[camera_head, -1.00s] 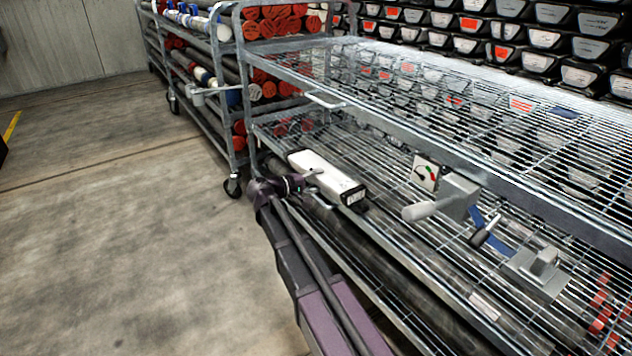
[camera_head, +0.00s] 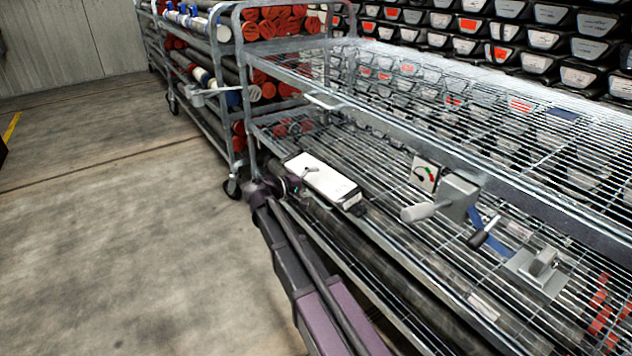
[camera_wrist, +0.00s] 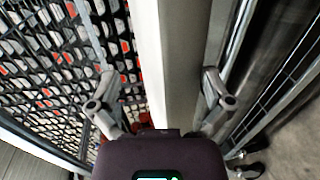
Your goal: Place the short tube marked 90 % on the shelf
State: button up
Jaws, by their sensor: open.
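A short white box-like tube (camera_head: 332,184) with a dark end lies lengthwise at the front of the cart's lower wire shelf (camera_head: 390,215). A label shows on its near end, but I cannot read it. My gripper (camera_head: 309,170) is at the tube's far left part, with one finger showing over its top. In the wrist view my gripper (camera_wrist: 160,86) has its fingers spread apart, with the pale tube (camera_wrist: 185,45) running between them. A gap shows at the left finger. I cannot tell whether the right finger touches the tube.
A grey clamp device with a handle (camera_head: 452,202) and a metal block with a black-handled lever (camera_head: 542,265) stand to the right on the lower shelf. The upper wire shelf (camera_head: 470,110) overhangs behind. Long dark tubes lie below. The floor (camera_head: 130,220) at left is clear.

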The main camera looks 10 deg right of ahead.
jog(key=p+v, duration=0.2)
jog(key=v, duration=0.9)
dwell(0.5)
jog(key=s+d+f+m+g+y, duration=0.2)
jog(key=s+d+f+g+y, duration=0.3)
jog(key=s+d+f, duration=0.45)
jog(key=s+f+m+y, duration=0.1)
jog(key=s+f+y, duration=0.2)
jog(key=s+y, duration=0.2)
jog(key=s+d+f+m+g+y, duration=0.1)
jog(key=s+f+y, duration=0.1)
jog(key=s+y, duration=0.2)
jog(key=shift+s+d+f+y, duration=0.2)
jog(key=shift+s+f+y, duration=0.2)
jog(key=shift+s, duration=1.25)
